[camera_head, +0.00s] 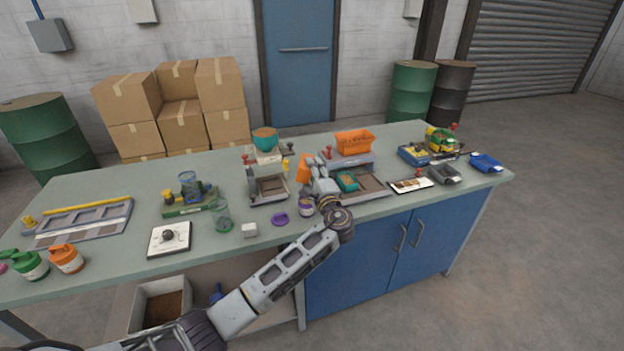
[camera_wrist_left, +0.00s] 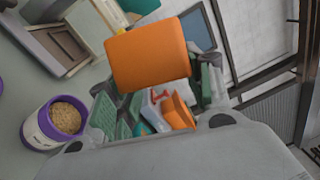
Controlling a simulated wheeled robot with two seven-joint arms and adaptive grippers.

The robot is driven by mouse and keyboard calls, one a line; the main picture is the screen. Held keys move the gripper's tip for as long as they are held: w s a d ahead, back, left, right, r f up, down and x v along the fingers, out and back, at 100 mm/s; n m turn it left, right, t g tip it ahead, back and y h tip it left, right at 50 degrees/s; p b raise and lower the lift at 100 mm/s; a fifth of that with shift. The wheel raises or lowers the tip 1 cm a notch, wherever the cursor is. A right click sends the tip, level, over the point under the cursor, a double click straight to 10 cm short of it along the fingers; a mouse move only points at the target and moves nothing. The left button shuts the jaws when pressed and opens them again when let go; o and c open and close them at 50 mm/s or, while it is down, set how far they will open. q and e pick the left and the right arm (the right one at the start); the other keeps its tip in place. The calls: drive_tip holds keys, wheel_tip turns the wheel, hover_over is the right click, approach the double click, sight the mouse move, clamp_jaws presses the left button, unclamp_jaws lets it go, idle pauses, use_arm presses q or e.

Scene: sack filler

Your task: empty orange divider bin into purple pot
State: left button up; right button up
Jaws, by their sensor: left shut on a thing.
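The orange divider bin (camera_head: 303,168) is held up off the table in my left gripper (camera_head: 319,178). In the left wrist view the bin (camera_wrist_left: 148,55) fills the upper middle as a plain orange face, and the left gripper (camera_wrist_left: 160,95) is shut on it. The bin's inside is hidden, so I cannot tell what it holds. The purple pot (camera_head: 306,207) stands upright on the table just in front of the gripper. The left wrist view shows the pot (camera_wrist_left: 38,128) open, with tan grains inside, apart from the bin. My right gripper is not in view.
A purple lid (camera_head: 280,219) lies left of the pot. A grey tray fixture (camera_head: 268,188) stands behind it. An orange crate (camera_head: 355,142) and a teal bowl (camera_head: 265,139) stand farther back. A clear green-tinted cup (camera_head: 222,216) is to the left.

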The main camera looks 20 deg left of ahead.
use_arm(q)
drive_tip(key=shift+r+n, duration=0.25)
drive_tip(key=shift+n, duration=0.05)
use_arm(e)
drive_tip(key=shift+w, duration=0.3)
